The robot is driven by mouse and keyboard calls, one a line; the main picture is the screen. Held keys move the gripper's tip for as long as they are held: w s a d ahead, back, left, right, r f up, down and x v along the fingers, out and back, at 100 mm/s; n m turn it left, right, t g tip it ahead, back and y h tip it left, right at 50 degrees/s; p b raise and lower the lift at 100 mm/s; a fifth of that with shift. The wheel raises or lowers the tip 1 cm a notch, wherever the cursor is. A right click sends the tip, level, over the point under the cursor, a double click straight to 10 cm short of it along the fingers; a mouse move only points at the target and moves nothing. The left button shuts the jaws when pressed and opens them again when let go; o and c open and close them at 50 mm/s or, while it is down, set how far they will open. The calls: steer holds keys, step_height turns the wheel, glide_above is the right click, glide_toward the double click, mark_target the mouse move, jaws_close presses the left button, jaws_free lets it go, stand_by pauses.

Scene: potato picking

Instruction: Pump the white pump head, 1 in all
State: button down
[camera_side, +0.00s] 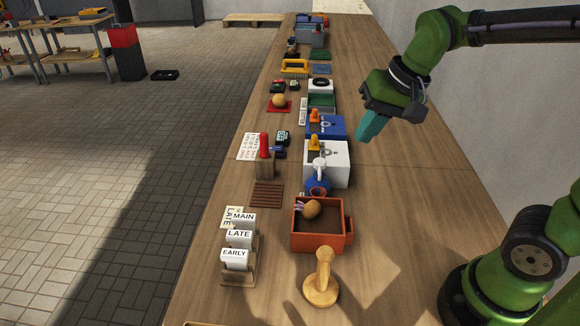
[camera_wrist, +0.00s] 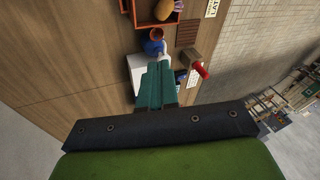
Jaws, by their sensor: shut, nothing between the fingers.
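The white pump head (camera_side: 319,166) sits upright on a round blue bottle (camera_side: 319,187) in the side view. The blue bottle also shows in the wrist view (camera_wrist: 153,46), above my fingertips in the picture; the pump head is hard to make out there. My gripper (camera_side: 363,137) has teal fingers, closed together and empty. It hangs over the table to the right of and higher than the pump head, clearly apart from it. The closed fingers also show in the wrist view (camera_wrist: 158,68).
A white box (camera_side: 340,153) stands close behind the bottle, with a blue box (camera_side: 334,126) beyond. An orange crate (camera_side: 341,244) holding a potato (camera_side: 313,209) is in front. A red-handled lever (camera_side: 264,146) stands left. The table's right side is mostly clear.

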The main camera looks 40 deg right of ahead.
mark_target(321, 161)
steer(key=w+d+r+m+g+h, duration=0.1)
steer(key=w+m+g, duration=0.3)
steer(key=w+m, duration=0.8)
steer(key=r+m, duration=0.1)
steer(key=m, duration=0.7)
steer(key=shift+w+d+h, duration=0.2)
steer(key=shift+d+h, duration=0.1)
steer(key=shift+f, duration=0.2)
step_height(321, 161, down, 14)
steer(key=shift+r, duration=0.1)
